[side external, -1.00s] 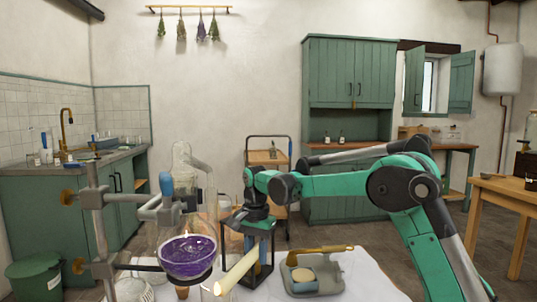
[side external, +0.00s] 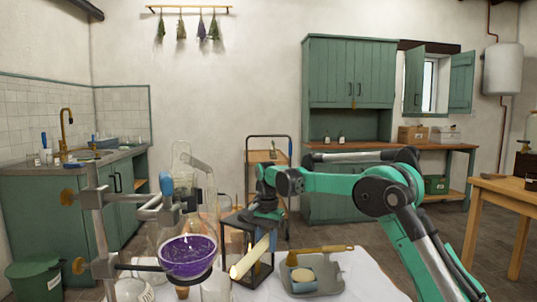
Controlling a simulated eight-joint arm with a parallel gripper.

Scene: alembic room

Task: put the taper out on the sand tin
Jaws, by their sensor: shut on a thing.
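My gripper (side external: 266,229) is shut on the taper (side external: 247,260), a thick cream stick. It holds the taper tilted, with the lower end toward the lower left. The taper is in front of a dark framed stand (side external: 228,224), and I cannot tell whether they touch.
A purple-filled glass bowl (side external: 188,256) hangs in a metal clamp stand (side external: 97,225) at the left, with glassware behind it. A brass-coloured spoon-like tool (side external: 325,249) lies across the tray's back. The white tabletop (side external: 368,283) is clear right of the tray.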

